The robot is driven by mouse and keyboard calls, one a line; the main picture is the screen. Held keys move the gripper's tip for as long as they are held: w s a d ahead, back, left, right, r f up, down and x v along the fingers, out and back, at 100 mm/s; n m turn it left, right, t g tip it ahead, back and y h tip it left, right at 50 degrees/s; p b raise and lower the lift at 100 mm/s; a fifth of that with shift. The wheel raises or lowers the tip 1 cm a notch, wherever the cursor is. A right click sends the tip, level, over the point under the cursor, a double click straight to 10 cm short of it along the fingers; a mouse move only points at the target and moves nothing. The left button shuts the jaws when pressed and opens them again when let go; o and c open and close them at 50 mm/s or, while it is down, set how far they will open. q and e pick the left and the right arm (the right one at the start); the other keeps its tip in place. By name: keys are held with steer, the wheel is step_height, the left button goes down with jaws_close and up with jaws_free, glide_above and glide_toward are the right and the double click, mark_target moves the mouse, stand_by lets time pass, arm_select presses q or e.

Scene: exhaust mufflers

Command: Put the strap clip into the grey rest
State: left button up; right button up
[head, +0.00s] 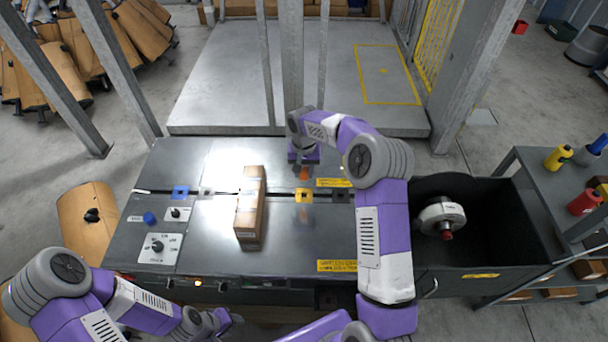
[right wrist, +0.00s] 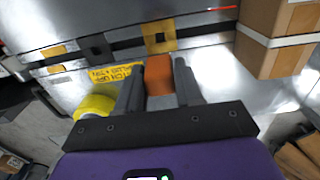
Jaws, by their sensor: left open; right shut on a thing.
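The strap clip is an orange-brown block (right wrist: 158,75) between the fingers of my right gripper (right wrist: 160,85); a bit of it shows orange in the head view (head: 304,174). My right gripper, seen from above in the head view (head: 304,163), is shut on it. It is over the bench, just behind the yellow rest (head: 302,195). The grey rest (head: 207,192) is a small square on the bench's middle seam, left of the carton and well left of my right gripper. My left gripper (head: 228,320) is open and empty at the bench's front edge.
A blue rest (head: 181,192) is left of the grey one, and a dark rest (head: 341,196) is right of the yellow one. A black bin (head: 485,200) holds a muffler part. Knobs sit at bench left.

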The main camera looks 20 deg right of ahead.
steer(key=shift+a, duration=0.1)
stand_by(0.3)
steer(key=s+a+n, duration=0.2)
steer(key=s+a, duration=0.2)
steer(key=s, duration=0.4)
steer(key=s+a+n, duration=0.3)
steer(key=s+a, duration=0.2)
steer(key=s, duration=0.3)
steer(key=shift+a+f, duration=0.25)
steer(key=shift+f, duration=0.2)
